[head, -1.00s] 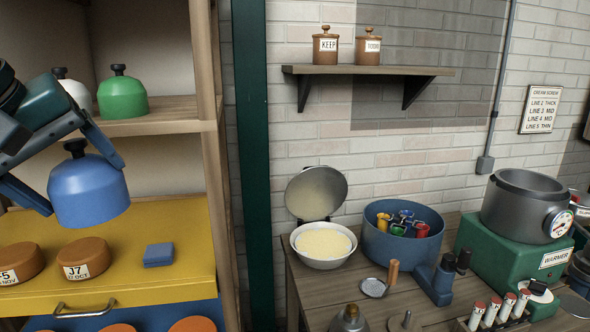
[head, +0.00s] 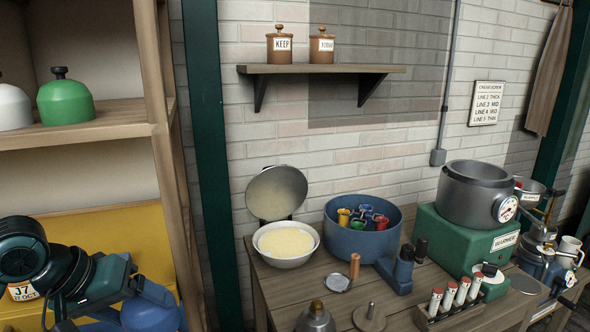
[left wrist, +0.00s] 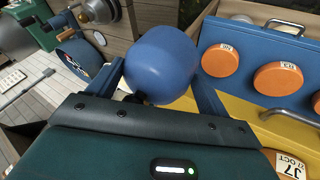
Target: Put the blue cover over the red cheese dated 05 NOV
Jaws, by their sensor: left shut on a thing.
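The blue cover (head: 152,310) is at the bottom left of the head view, partly behind my left gripper (head: 118,298). In the left wrist view the rounded blue cover (left wrist: 160,62) sits between the two fingers, which are shut on it. A cheese labelled J7, 27 OCT (head: 24,290) shows at the left edge of the head view and in the corner of the left wrist view (left wrist: 287,162). Other orange-red cheeses (left wrist: 279,78) are by the blue drawer; their labels are too small to read. I cannot make out a 05 NOV label now. My right gripper is not in view.
A green cover (head: 65,103) and a white cover (head: 12,107) stand on the wooden shelf above. The yellow shelf (head: 140,240) is below. A shelf post (head: 165,130) bounds it. On the right, a table holds a bowl (head: 286,243) and a blue tub (head: 362,228).

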